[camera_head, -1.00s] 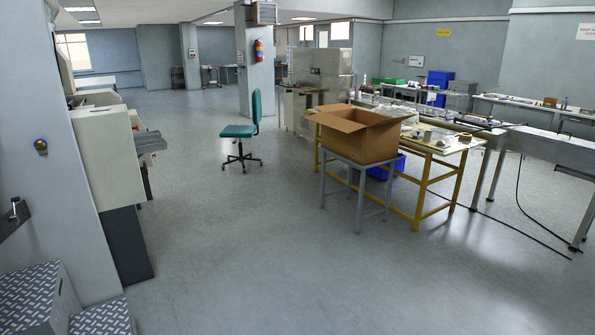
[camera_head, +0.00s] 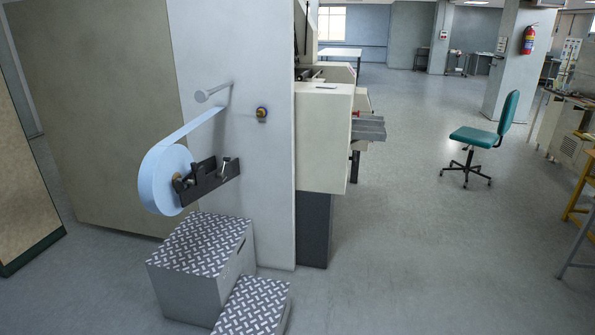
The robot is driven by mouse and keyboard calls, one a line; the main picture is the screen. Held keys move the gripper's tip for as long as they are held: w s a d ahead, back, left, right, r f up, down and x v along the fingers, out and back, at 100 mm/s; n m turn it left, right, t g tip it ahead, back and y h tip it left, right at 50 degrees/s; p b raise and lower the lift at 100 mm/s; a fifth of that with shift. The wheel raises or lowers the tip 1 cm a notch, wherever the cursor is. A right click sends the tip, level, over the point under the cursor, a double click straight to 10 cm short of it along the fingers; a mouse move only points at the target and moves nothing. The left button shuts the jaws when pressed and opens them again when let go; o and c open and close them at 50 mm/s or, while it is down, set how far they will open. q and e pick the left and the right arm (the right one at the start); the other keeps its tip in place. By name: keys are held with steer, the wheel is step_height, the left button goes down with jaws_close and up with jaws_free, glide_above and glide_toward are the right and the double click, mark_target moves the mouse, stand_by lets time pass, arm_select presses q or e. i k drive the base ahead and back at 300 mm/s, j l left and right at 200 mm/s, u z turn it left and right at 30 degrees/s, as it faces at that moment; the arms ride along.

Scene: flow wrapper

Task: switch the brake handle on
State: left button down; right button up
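The flow wrapper's grey side panel (camera_head: 240,60) stands left of centre. A pale blue film roll (camera_head: 160,182) is mounted on it, with its web running up to a roller (camera_head: 212,92). A black bracket (camera_head: 205,184) beside the roll carries a small metal lever (camera_head: 224,168), which may be the brake handle; its on or off position cannot be told. A small round knob (camera_head: 262,114) with a yellowish rim sits on the panel to the right. Neither of my grippers is in view.
Two checker-plate steps (camera_head: 196,285) stand on the floor below the roll. A cream machine housing (camera_head: 322,135) juts out to the right of the panel. A green chair (camera_head: 480,138) stands farther right. The floor between housing and chair is clear.

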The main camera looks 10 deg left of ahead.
mark_target(221, 175)
steer(key=i+l+u, duration=0.1)
steer(key=i+u, duration=0.3)
steer(key=i+l+u, duration=0.2)
steer(key=u, duration=0.15)
steer(key=i+l, duration=0.4)
steer(key=i, duration=0.2)
steer(key=i+l, duration=0.85)
steer(key=i, duration=0.3)
steer(key=i+l, duration=0.85)
steer(key=i, duration=0.3)
steer(key=k+l+z, duration=0.05)
